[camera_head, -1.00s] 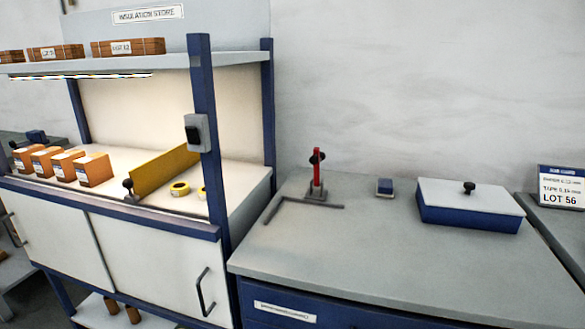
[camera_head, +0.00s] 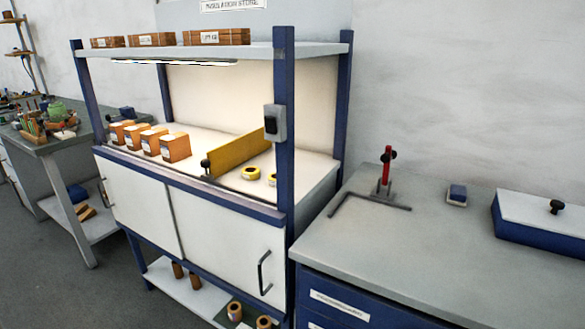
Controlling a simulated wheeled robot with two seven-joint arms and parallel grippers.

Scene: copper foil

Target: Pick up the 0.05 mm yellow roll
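Two small yellow rolls lie on the lit shelf of the insulation store (camera_head: 190,48), right of the yellow divider (camera_head: 238,153). The left yellow roll (camera_head: 250,173) shows whole. The right yellow roll (camera_head: 272,180) is partly hidden behind the blue front post. No thickness label on either roll is readable, so I cannot tell which is 0.05 mm. Neither of my grippers is in view.
Several orange boxes (camera_head: 175,147) stand left of the divider. A blue post (camera_head: 284,120) with a switch box rises at the shelf's front right. A grey bench (camera_head: 430,255) stands right, with a red stand (camera_head: 386,172) and a blue lidded box (camera_head: 540,230).

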